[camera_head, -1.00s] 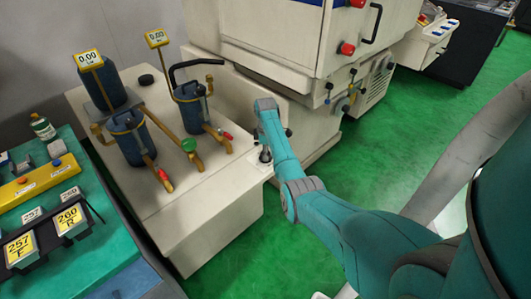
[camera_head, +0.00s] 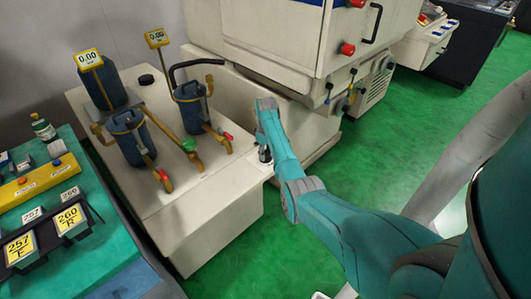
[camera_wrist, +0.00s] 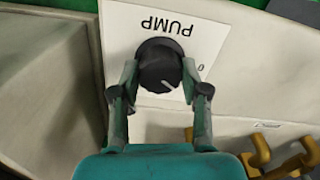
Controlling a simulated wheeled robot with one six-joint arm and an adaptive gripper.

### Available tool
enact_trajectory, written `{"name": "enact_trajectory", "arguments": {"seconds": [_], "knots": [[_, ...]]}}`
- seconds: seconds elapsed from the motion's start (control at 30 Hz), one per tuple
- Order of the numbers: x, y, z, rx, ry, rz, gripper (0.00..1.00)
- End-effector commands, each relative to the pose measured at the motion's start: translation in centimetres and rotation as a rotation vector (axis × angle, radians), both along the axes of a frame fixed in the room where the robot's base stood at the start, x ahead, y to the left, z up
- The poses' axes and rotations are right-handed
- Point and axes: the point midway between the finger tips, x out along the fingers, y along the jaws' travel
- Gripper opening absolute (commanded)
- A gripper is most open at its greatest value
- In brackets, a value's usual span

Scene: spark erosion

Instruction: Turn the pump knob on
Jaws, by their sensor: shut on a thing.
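The pump knob (camera_wrist: 160,66) is a round black knob with a pale pointer mark, in the wrist view. It sits on a white label plate (camera_wrist: 190,28) reading "PUMP", upside down in this view, with a "0" partly visible beside the knob. My gripper (camera_wrist: 160,75) is shut on the knob, one finger on each side. In the head view my gripper (camera_head: 265,153) is at the right edge of the cream tank unit (camera_head: 210,225), mostly behind my arm, and the knob is hidden there.
Blue filter canisters (camera_head: 133,138) with brass pipes and red-handled valves (camera_head: 166,181) stand on the unit, left of my arm. Two yellow displays (camera_head: 89,59) read about zero. A cream machine (camera_head: 290,45) stands behind. Green floor is open at right.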

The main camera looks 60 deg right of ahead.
Motion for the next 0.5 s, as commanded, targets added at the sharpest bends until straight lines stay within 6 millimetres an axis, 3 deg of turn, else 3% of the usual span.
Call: {"name": "enact_trajectory", "arguments": {"seconds": [0.5], "knots": [[-0.02, 0.00, -0.03, 0.000, 0.000, -0.488, 0.10]]}}
